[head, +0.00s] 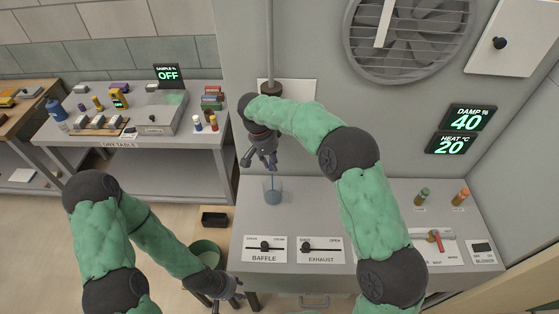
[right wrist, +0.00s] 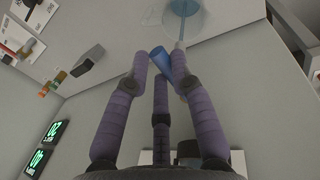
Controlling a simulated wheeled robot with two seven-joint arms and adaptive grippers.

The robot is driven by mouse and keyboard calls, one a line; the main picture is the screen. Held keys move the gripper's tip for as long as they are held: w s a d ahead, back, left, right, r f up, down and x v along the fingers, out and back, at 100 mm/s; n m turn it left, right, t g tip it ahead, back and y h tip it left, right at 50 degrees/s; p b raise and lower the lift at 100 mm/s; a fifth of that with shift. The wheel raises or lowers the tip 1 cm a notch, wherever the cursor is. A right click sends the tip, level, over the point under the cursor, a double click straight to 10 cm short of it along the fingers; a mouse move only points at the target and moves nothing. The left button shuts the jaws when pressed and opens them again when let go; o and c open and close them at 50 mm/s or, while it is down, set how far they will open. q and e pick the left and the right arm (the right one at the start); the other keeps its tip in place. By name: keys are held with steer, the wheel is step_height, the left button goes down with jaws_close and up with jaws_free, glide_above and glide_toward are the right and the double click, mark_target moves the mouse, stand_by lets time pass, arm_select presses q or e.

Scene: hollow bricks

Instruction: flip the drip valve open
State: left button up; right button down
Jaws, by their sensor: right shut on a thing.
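My right gripper (head: 265,163) is above a clear beaker (head: 273,190) with blue liquid. In the right wrist view its purple fingers (right wrist: 163,70) are shut on a blue, cylinder-shaped handle (right wrist: 179,68), which I take to be the drip valve's. A thin pale line runs from near the fingertips to the beaker (right wrist: 185,15). The valve body is mostly hidden by my arm and fingers. Above, a vertical pipe (head: 269,40) comes down to a dark fitting (head: 270,88). My left gripper (head: 226,299) is low at the front, by the bench's left edge, fingers apart and empty.
The grey bench carries BAFFLE (head: 264,248) and EXHAUST (head: 320,249) slider panels. A red-handled valve (head: 435,238) and two small bottles (head: 422,196) stand to the right of my right arm. A dry table (head: 130,140) is at the left. A green bucket (head: 206,250) sits on the floor.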

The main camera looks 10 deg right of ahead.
stand_by(0.4)
steer(key=c, duration=1.1)
jaws_free()
steer(key=shift+o, duration=0.2)
step_height(320, 180, up, 12)
steer(key=a, duration=0.2)
steer(key=shift+w+a, duration=0.25)
